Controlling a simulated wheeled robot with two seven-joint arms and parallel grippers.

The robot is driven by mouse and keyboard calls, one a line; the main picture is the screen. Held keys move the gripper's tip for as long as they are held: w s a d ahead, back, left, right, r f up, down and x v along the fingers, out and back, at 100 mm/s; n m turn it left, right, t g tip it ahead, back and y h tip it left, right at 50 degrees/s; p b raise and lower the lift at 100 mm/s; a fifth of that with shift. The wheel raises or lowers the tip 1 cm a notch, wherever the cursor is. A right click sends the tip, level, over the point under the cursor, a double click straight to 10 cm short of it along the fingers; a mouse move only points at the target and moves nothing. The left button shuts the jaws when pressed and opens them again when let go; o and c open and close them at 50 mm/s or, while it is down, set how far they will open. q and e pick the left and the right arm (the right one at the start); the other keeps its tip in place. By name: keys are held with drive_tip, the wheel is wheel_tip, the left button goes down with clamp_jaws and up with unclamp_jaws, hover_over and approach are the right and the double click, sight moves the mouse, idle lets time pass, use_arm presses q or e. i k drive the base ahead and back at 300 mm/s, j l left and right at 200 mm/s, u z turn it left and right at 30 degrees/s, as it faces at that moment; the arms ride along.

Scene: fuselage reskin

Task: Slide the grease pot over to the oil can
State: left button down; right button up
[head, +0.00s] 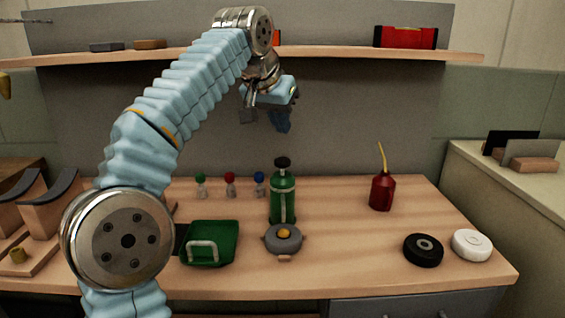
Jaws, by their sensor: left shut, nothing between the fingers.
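The oil can (382,192) is red with a thin yellow spout and stands upright farther back and to the right, apart from the pot. My left gripper (281,125) hangs above the back of the bench, below the shelf, shut and empty, well above and behind the pot. My right gripper is not in view.
A green pump bottle (283,198) stands right behind the pot. A green tray-like box (209,244) with a pale handle is left of it. Black (423,250) and white (471,245) rolls lie at the right. The bench (345,240) between pot and can is clear.

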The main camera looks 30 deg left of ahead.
sight(283, 206)
drive_tip(key=k+l, duration=0.8)
